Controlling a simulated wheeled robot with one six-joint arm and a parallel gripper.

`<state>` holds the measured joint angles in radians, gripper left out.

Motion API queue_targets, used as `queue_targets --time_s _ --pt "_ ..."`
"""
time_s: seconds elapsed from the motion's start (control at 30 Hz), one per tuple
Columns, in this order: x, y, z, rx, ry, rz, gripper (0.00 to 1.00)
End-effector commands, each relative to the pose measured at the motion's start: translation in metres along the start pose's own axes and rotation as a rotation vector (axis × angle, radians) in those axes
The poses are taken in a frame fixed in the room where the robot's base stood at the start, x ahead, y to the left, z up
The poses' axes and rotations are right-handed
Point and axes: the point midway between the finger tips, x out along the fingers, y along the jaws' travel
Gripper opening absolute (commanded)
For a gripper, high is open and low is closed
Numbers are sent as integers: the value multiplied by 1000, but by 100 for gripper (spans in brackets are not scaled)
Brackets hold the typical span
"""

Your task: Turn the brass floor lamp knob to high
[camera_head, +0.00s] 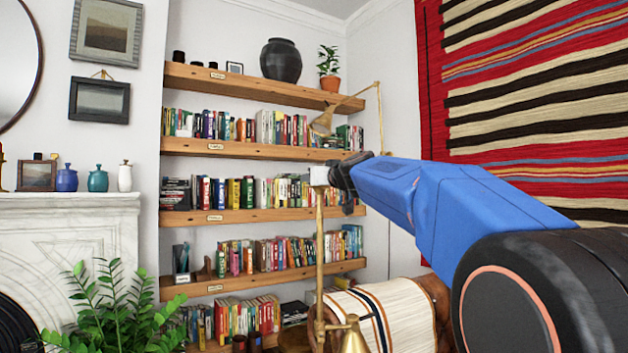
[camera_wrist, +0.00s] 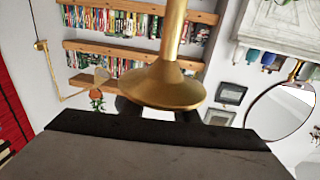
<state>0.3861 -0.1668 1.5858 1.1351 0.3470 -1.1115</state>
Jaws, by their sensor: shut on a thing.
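The brass floor lamp has a thin upright pole (camera_head: 319,255) in front of the bookshelves. A small brass shade (camera_head: 353,338) shows beside its lower part. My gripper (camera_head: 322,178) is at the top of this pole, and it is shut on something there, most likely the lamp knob. The knob itself is hidden by the gripper. In the wrist view, which looks upside down, a flared brass lamp part (camera_wrist: 170,85) fills the middle, close to the dark gripper edge (camera_wrist: 155,130). The fingertips and the knob's setting cannot be made out.
Wooden bookshelves (camera_head: 262,151) stand behind the lamp. A second brass lamp (camera_head: 325,120) on a jointed arm hangs by the upper shelves. A leather chair with a striped throw (camera_head: 375,308) is low right. A marble fireplace (camera_head: 75,235) and green plant (camera_head: 115,315) are left.

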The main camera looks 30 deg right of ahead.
Motion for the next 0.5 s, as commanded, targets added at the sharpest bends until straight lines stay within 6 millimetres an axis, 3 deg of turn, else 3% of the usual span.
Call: queue_targets --time_s 0.07,0.1,0.13,0.5 --pt "0 0 0 0 0 0 5" --pt "0 0 0 0 0 0 37" --pt "0 0 0 0 0 0 44" --pt "-2 0 0 0 0 0 46"
